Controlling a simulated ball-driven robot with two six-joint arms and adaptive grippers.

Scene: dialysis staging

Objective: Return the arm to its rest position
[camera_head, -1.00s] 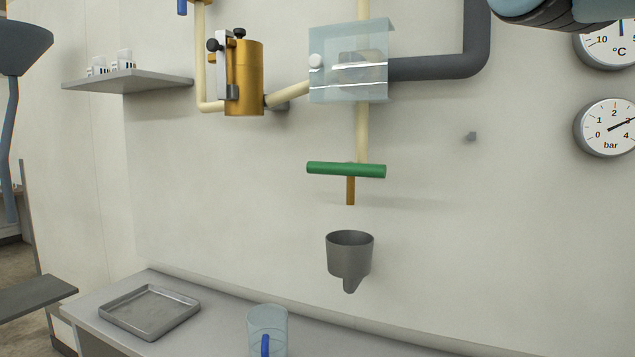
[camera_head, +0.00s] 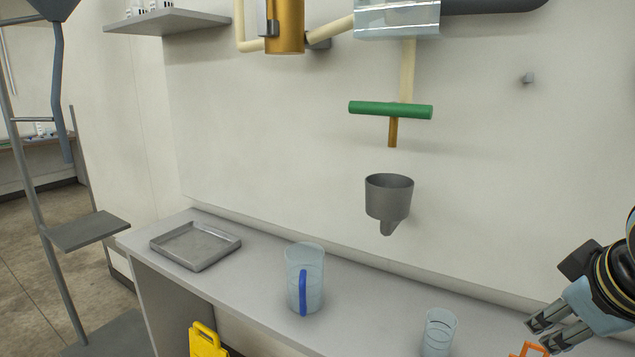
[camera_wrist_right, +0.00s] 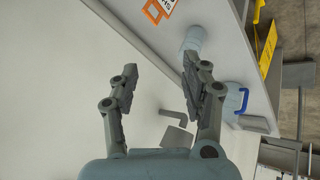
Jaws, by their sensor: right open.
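My right gripper (camera_head: 548,335) is at the lower right in the head view, above the right part of the bench. Its fingers are apart with nothing between them. It also shows open and empty in the right wrist view (camera_wrist_right: 157,85). A clear beaker (camera_head: 440,332) stands on the bench to the left of the gripper. A clear jug with a blue handle (camera_head: 305,280) stands farther left. My left gripper is not in view.
A grey tray (camera_head: 232,240) lies at the bench's left end. A grey funnel (camera_head: 389,200) and a green-handled valve (camera_head: 390,110) are on the wall. An orange-framed sign (camera_wrist_right: 158,10) and a yellow object (camera_head: 205,340) are near the bench.

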